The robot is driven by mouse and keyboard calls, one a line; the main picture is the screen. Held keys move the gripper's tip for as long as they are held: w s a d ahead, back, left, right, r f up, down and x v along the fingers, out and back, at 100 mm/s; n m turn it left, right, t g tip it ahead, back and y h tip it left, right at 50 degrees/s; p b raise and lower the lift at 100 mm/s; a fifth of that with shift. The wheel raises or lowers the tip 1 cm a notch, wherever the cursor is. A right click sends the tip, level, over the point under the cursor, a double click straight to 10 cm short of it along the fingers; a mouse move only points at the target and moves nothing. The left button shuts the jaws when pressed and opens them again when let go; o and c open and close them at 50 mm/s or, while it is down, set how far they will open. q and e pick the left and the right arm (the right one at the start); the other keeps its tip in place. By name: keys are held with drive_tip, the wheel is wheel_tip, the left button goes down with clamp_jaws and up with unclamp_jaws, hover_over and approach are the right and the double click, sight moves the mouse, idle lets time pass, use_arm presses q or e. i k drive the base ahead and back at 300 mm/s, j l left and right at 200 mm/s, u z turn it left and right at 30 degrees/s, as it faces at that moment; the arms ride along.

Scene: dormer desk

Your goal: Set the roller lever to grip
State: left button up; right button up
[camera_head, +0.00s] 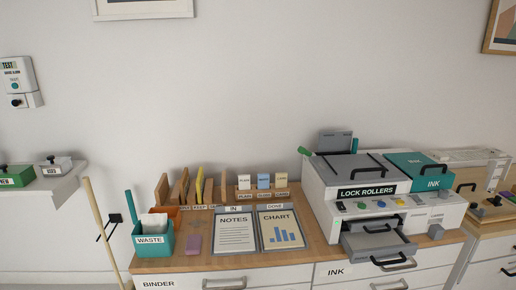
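The white and grey printer (318,190) stands on the right part of the wooden desk, with a sign reading LOCK ROLLERS (367,192) on its front. A green handle (305,151) sticks out at its upper left side, tilted to the left; it looks like the roller lever, but I cannot read its setting. A teal upright piece (355,145) shows behind the lid. Neither of my grippers is in view.
The printer's front tray (378,245) sticks out below coloured buttons. A teal INK box (418,172) is on its right. A wooden pole (101,228) leans at the desk's left.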

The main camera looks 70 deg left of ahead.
sight(301, 150)
drive_tip(key=u, duration=1.85)
drive_tip(key=i+l+u, duration=0.1)
drive_tip(key=i+l, duration=0.35)
drive_tip(key=i, duration=0.2)
drive_tip(key=i+l, duration=0.35)
drive_tip(key=i, duration=0.2)
drive_tip(key=u, duration=1.55)
